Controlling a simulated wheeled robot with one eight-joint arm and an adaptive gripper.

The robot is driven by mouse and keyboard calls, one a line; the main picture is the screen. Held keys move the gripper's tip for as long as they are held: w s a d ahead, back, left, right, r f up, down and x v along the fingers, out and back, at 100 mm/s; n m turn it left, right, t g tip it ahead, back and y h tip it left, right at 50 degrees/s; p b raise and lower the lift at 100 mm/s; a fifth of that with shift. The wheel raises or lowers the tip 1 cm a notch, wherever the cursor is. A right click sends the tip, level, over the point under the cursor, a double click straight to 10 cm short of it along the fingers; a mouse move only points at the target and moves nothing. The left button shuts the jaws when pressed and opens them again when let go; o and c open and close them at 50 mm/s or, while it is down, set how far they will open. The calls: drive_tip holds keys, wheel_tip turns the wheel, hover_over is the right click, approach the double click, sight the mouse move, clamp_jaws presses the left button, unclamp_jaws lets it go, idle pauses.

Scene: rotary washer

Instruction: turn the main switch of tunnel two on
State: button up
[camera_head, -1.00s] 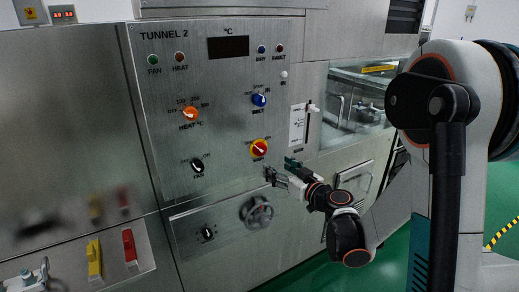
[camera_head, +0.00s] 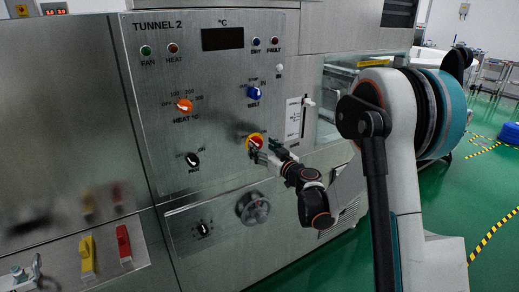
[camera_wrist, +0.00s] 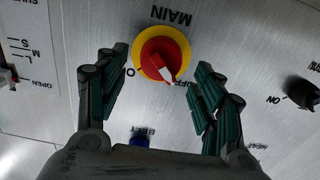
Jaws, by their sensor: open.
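The main switch (camera_head: 256,140) is a red knob on a yellow ring on the Tunnel 2 panel (camera_head: 215,120). In the wrist view the knob (camera_wrist: 160,55) is upside down under the word MAIN. Its white pointer aims down and right, at the OFF mark; the other label is partly hidden by the knob or finger. My gripper (camera_head: 262,154) is in front of the switch, at its lower right in the head view. In the wrist view my gripper (camera_wrist: 156,66) is open, with one green-padded finger on each side of the knob and gaps showing. Nothing is held.
A blue belt knob (camera_head: 254,92) is above the switch, an orange heat knob (camera_head: 184,105) to its upper left and a black knob (camera_head: 192,160) to its left. A slider (camera_head: 307,102) is to the right. A handwheel (camera_head: 252,207) sits below.

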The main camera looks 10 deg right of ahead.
sight(257, 144)
drive_tip(key=shift+x, duration=1.3)
drive_tip(key=shift+c, duration=0.6)
drive_tip(key=c, duration=0.9)
